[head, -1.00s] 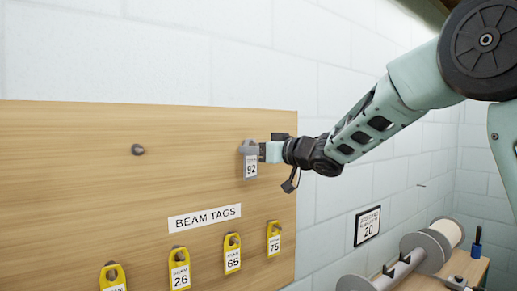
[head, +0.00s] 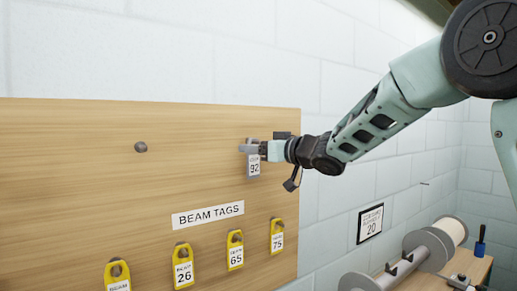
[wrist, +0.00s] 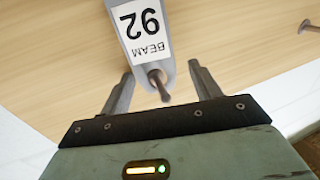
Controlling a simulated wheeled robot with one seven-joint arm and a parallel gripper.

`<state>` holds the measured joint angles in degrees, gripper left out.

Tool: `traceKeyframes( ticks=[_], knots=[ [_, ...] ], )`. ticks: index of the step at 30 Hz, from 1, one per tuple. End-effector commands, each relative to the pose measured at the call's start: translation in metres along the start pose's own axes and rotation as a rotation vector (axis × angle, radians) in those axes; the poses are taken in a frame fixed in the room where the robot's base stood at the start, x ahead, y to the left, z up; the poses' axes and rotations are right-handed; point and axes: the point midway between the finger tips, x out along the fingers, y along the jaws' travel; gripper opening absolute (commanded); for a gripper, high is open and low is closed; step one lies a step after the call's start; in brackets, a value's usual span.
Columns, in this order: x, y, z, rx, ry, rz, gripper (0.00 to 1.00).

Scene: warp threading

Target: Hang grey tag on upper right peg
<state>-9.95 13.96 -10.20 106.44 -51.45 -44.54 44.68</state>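The grey tag (head: 254,168), labelled BEAM 92, is at the upper right peg on the wooden board (head: 80,190). In the wrist view the tag (wrist: 145,30) appears upside down, and the upper right peg (wrist: 160,86) sticks out through the hole at its top end. My gripper (head: 252,148) is at the tag's top. In the wrist view my gripper (wrist: 160,82) has its fingers apart on either side of the tag, with a gap on each side. In the head view a finger partly covers the tag's top.
An empty peg (head: 141,147) is at the board's upper left. Several yellow tags, one numbered 65 (head: 235,250), hang along the lower row below the BEAM TAGS label (head: 208,214). A spool (head: 428,250) stands at the lower right by the wall.

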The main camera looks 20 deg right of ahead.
Motion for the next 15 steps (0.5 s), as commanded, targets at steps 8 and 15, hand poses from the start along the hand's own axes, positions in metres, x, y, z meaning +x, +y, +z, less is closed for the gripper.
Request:
traceKeyframes(
  ticks=[8, 15],
  knots=[
    [-0.004, 0.006, -0.001, -0.001, 0.003, 0.013, 0.7],
    [-0.041, 0.004, 0.001, -0.002, 0.005, 0.01, 0.7]
  ],
)
